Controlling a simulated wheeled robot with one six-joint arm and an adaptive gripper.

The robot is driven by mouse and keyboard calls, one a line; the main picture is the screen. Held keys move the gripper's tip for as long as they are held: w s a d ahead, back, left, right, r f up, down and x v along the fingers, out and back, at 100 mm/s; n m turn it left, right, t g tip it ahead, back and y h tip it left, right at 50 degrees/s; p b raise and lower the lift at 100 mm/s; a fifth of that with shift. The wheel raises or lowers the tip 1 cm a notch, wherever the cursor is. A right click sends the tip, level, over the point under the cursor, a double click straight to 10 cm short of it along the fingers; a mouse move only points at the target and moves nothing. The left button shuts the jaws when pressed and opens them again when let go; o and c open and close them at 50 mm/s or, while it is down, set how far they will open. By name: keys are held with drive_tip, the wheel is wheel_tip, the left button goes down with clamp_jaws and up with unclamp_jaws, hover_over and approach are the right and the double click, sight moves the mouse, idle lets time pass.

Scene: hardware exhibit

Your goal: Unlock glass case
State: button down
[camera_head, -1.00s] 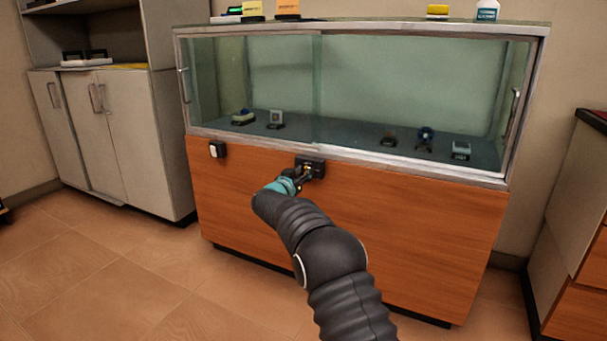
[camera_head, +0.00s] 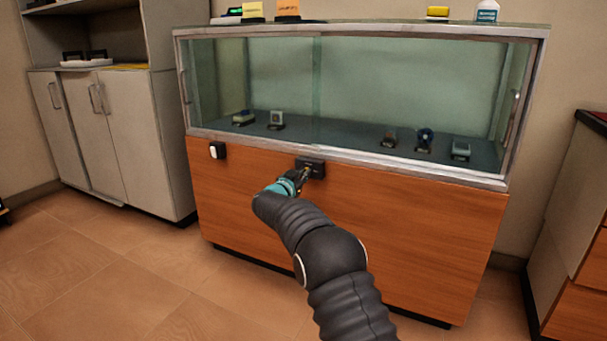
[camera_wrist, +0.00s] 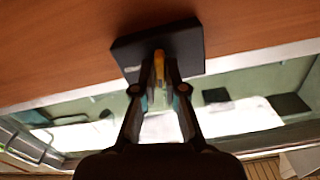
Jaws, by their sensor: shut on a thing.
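The glass case (camera_head: 415,80) stands ahead, with sliding glass panes over a wooden base (camera_head: 400,220). A black lock block (camera_head: 318,162) is fixed to the upper front of the base; in the wrist view it is a dark square plate (camera_wrist: 187,45). My gripper (camera_head: 305,176) is at this block. In the wrist view my gripper (camera_wrist: 158,80) is shut on a thin yellow piece, seemingly a key (camera_wrist: 160,64), whose far end meets the plate. The fingers hide part of it, and I cannot tell how deep it sits.
A small black-and-white box (camera_head: 217,151) is on the base front to the left. Several small items sit inside the case and several on its top. A grey cabinet (camera_head: 135,135) stands left, a drawer unit (camera_head: 580,240) right. The floor in front is clear.

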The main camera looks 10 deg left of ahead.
drive_tip(key=shift+d+f+m+b, duration=0.1)
drive_tip(key=shift+m+b, duration=0.2)
drive_tip(key=shift+m, duration=3.5)
drive_tip(key=shift+d+f+m+b, duration=0.1)
drive_tip(key=shift+m+b, duration=0.2)
drive_tip(key=shift+m, duration=3.5)
drive_tip(key=c, duration=1.2)
unclamp_jaws()
drive_tip(key=shift+c, duration=0.2)
drive_tip(key=shift+s+a, duration=0.1)
